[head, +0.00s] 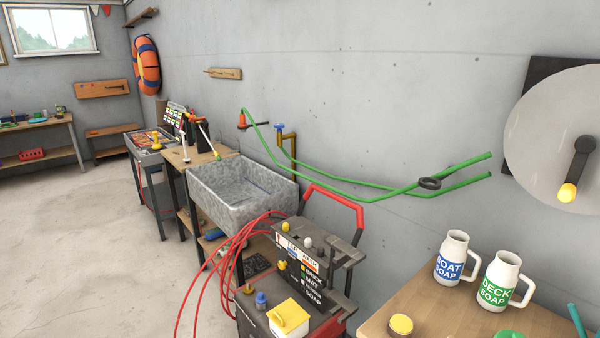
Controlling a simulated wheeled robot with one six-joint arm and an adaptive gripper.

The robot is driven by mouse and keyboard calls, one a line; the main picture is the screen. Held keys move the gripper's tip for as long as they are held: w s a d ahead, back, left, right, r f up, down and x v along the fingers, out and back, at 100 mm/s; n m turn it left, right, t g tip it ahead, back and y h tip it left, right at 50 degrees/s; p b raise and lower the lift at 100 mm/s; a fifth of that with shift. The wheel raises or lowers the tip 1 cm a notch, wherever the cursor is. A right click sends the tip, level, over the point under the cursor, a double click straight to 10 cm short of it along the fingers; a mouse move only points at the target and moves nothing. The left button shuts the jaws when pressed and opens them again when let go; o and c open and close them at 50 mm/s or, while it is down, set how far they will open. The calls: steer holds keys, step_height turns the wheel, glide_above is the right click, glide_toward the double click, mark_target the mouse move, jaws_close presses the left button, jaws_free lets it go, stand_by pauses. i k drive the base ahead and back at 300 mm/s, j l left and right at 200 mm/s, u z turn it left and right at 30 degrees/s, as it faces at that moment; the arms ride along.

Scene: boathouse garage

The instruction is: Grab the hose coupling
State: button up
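I cannot tell for certain which thing is the hose coupling. A dark ring-shaped piece (430,183) sits at the green rails (365,196) along the grey wall, right of centre; it may be around or against the lower one. An orange and black cone-shaped piece (241,121) is at the rails' far left end, near a brass pipe with a blue tap (281,127). Small yellow and blue fittings also stand on the wash machine, including a blue one (261,299). My gripper is not in view.
A stone sink (243,190) stands by the wall. In front is a wash machine (309,262) with red hoses (213,270). A wooden table (440,312) at front right holds two soap mugs (453,258) and a yellow-lidded jar (401,325). The floor at left (80,240) is clear.

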mark_target(242, 118)
steer(key=i+j+z, duration=0.4)
steer(key=j, duration=1.3)
steer(key=i+j+z, duration=0.2)
steer(key=j+z, duration=0.15)
steer(key=j, duration=1.35)
steer(key=j+z, duration=0.4)
steer(key=j, duration=1.4)
steer(key=k+j, duration=0.1)
steer(key=j, duration=0.3)
steer(key=j+z, duration=0.1)
steer(key=j, duration=0.3)
steer(key=k+j, duration=0.15)
steer(key=j, duration=0.25)
steer(key=k+j+z, duration=0.1)
steer(key=j, duration=0.3)
steer(key=k+j, duration=0.1)
steer(key=j, duration=0.3)
steer(key=z, duration=0.05)
